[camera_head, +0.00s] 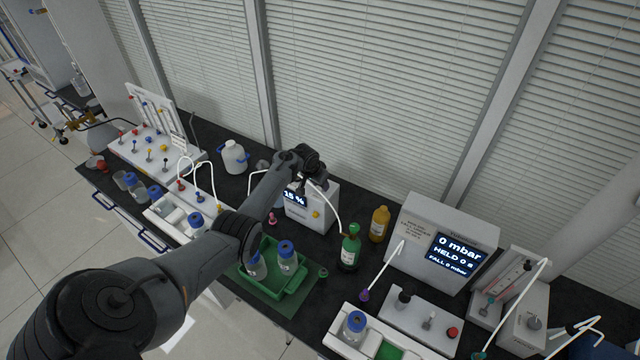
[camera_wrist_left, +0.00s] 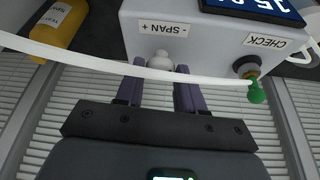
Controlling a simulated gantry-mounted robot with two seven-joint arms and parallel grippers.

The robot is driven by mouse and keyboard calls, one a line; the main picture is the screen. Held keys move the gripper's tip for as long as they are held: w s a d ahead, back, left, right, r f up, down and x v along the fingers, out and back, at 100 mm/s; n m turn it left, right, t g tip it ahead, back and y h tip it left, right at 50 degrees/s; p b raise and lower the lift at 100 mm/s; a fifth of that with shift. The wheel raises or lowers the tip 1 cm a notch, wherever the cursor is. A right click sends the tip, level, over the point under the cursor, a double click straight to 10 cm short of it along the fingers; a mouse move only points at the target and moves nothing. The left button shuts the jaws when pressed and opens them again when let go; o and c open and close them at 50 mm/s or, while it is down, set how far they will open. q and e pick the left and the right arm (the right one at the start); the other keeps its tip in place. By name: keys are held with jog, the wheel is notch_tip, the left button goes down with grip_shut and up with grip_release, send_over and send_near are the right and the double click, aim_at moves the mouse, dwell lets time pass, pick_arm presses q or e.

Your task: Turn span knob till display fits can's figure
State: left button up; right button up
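The white analyser box (camera_head: 322,217) stands on the bench near the blinds. Its display (camera_head: 295,198) reads about 15 %; in the left wrist view the display (camera_wrist_left: 262,8) is upside down and cut off. The pale span knob (camera_wrist_left: 160,60) sits below the "SPAN" label. My left gripper (camera_wrist_left: 160,85) is at the knob, its two purple fingers apart with the knob between their tips; contact is unclear. In the head view my left gripper (camera_head: 308,178) reaches over the box. The green can (camera_head: 350,247) stands right of the box; its figure is too small to read. My right gripper is not in view.
A white hose (camera_wrist_left: 80,62) crosses in front of the knob and fingers. A yellow bottle (camera_head: 380,224) and a pressure unit (camera_head: 440,240) stand to the right. A green tray (camera_head: 262,283) with bottles lies in front.

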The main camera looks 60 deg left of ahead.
pick_arm(q)
jog(key=o, duration=0.4)
jog(key=shift+c, duration=0.2)
jog(key=shift+r, duration=0.1)
jog(key=shift+s+d+r, duration=0.1)
jog(key=shift+s+r, duration=0.1)
jog(key=shift+r, duration=0.4)
jog(key=p+v, duration=0.1)
jog(key=v, duration=0.8)
jog(key=shift+r+p, duration=0.15)
jog(key=shift+p, duration=0.2)
